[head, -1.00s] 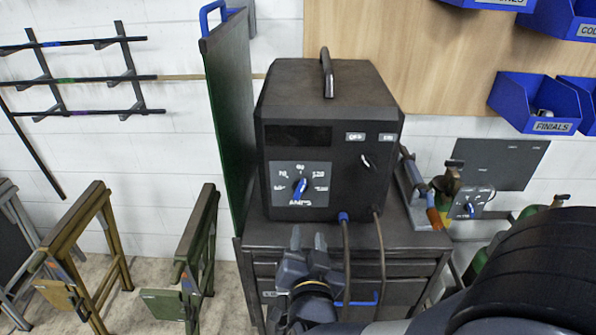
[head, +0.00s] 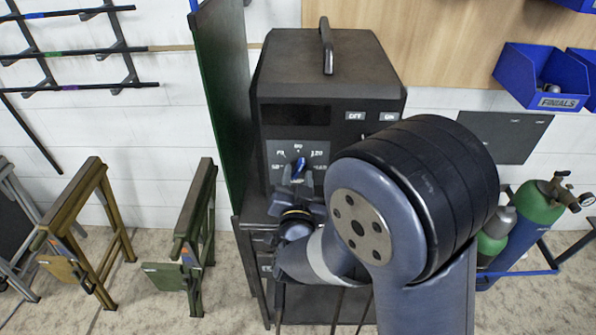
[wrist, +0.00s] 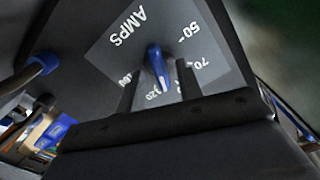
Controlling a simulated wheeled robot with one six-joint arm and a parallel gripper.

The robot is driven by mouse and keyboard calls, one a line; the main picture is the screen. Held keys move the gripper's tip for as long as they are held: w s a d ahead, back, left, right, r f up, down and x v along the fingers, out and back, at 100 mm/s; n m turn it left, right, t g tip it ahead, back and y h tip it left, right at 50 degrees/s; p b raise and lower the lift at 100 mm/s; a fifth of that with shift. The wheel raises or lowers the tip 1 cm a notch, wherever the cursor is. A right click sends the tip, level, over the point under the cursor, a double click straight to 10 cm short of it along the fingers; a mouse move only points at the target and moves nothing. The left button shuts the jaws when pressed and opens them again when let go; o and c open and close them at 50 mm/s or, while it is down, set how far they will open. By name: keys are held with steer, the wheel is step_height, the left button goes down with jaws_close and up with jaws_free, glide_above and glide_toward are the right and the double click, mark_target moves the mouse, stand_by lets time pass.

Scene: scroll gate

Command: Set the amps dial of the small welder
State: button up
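The small welder (head: 327,75) is a dark box with a top handle, standing on a dark metal cabinet. Its amps dial plate (head: 281,151) is low on the left of the front face, marked 50, 70, 90, 120 and MAX. The blue dial knob (head: 300,166) points up and slightly right, seemingly between 90 and 120. My gripper (head: 297,182) is right at the dial. In the wrist view its open fingers (wrist: 157,72) stand on either side of the blue knob (wrist: 157,65), with gaps visible. My arm hides the welder's lower right front.
A dark green panel (head: 222,95) stands upright close to the welder's left side. Folding trestles (head: 190,235) stand on the floor at left. A blue finials bin (head: 541,80) hangs upper right.

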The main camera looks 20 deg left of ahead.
steer(key=shift+w+a, duration=0.1)
steer(key=shift+w, duration=0.25)
steer(key=shift+c, duration=0.2)
jaws_close()
